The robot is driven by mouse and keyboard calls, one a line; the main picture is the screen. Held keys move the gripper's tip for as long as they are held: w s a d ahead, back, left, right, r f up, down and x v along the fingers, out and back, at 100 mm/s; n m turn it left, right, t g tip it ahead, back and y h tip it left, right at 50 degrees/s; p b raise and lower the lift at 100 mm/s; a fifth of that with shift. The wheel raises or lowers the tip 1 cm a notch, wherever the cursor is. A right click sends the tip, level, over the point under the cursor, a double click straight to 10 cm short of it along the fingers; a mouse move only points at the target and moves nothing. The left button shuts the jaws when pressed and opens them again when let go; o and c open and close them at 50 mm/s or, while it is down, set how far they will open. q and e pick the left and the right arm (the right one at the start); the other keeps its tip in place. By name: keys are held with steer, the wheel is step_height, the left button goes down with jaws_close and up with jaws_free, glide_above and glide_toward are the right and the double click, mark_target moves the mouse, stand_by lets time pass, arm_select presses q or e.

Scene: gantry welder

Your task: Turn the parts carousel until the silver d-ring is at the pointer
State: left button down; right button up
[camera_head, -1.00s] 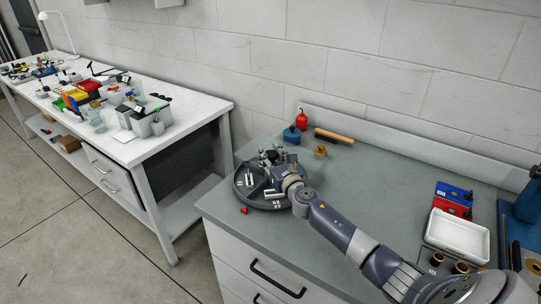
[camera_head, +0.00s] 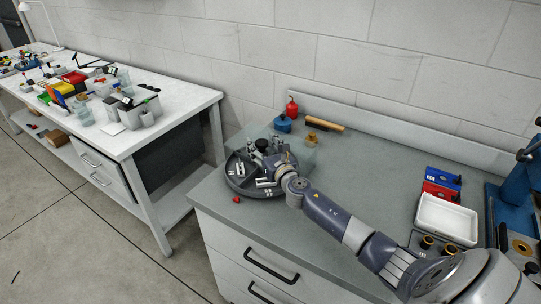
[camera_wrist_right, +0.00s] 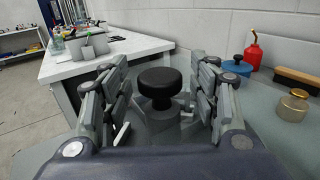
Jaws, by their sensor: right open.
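The parts carousel (camera_head: 233,185) is a dark round tray with compartments on the grey bench. Small silver parts (camera_head: 265,182) lie in its front compartments; I cannot tell which is the d-ring. A small red pointer (camera_head: 236,199) is on the bench at the carousel's front edge. A black knob (camera_head: 262,144) stands up at the carousel's middle. My right gripper (camera_head: 264,149) is open over the carousel and hides part of it. In the right wrist view the knob (camera_wrist_right: 160,84) is between the spread fingers, with gaps on both sides. My left gripper is out of view.
Behind the carousel are a red bottle (camera_head: 292,107), a blue container (camera_head: 283,124), a brass pot (camera_head: 311,137) and a wooden-handled brush (camera_head: 325,124). A white tray (camera_head: 447,220) and blue and red boxes stand at the right. The bench middle is clear beside my arm.

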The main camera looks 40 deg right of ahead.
steer(key=s+a, duration=0.2)
steer(key=s, duration=0.9)
steer(key=shift+c, duration=0.6)
